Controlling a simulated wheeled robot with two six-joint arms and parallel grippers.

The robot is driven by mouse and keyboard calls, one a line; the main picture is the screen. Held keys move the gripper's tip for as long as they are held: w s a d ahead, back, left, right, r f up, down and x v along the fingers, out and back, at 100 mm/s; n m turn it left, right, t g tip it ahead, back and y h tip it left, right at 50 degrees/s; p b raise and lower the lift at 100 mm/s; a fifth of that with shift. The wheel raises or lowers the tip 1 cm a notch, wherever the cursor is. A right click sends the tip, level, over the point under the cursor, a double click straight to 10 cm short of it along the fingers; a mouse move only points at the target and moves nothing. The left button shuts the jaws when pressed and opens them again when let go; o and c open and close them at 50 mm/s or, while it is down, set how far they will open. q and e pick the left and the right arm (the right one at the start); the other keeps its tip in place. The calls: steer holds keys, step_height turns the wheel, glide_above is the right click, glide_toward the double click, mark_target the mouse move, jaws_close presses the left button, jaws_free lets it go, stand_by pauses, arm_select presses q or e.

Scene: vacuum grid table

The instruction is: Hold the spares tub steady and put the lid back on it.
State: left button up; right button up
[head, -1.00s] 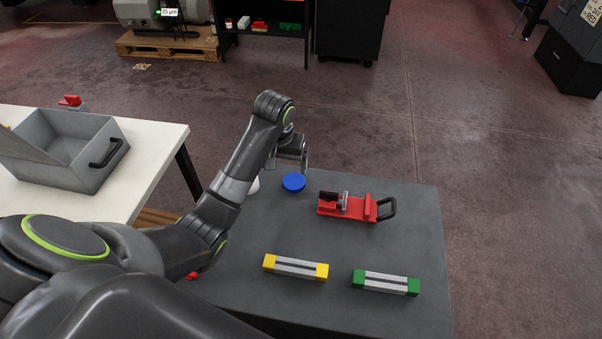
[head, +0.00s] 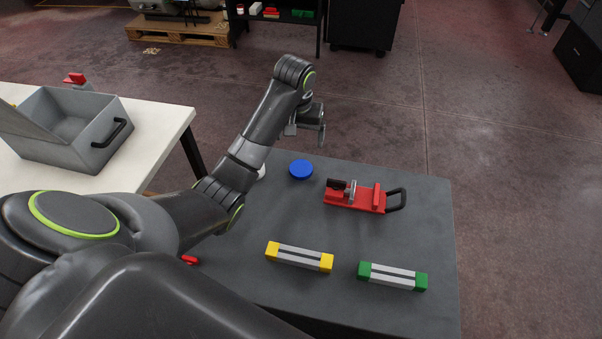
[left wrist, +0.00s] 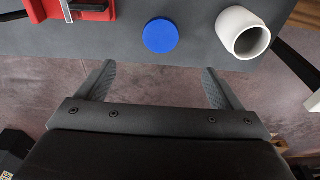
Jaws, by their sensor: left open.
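The blue lid (head: 301,169) lies flat on the dark grey table near its far edge. It also shows in the left wrist view (left wrist: 161,36). The white tub (left wrist: 243,33) stands apart from the lid, its mouth open and uncovered. In the head view only a sliver of the tub (head: 261,172) shows behind my left arm. My left gripper (head: 312,124) is open and empty, above and beyond the table's far edge. In the left wrist view its fingers (left wrist: 160,72) are spread apart, with the lid ahead of the gap between them. My right gripper is not in view.
A red vise-like fixture (head: 358,196) with a black handle sits right of the lid. Yellow-ended (head: 300,257) and green-ended (head: 393,276) bars lie nearer. A grey bin (head: 72,130) stands on the white table (head: 160,135) at left. The dark table's middle (head: 285,215) is clear.

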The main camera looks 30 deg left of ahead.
arm_select(q)
glide_above(301, 168)
steer(key=s, duration=0.1)
steer(key=f, duration=0.9)
steer(key=shift+s+d+f, duration=0.15)
steer(key=shift+d+f, duration=0.1)
steer(key=shift+f, duration=0.1)
steer(key=shift+w+a+f+p, duration=0.1)
steer(key=shift+w+f, duration=0.1)
steer(key=shift+f, duration=0.6)
steer(key=shift+w+a+f+p, duration=0.1)
steer(key=shift+w+f, duration=0.05)
steer(key=shift+f, duration=0.7)
steer(key=shift+w+a+f+p, duration=0.1)
steer(key=shift+w+f, duration=0.1)
steer(key=shift+f, duration=0.6)
steer(key=c, duration=1)
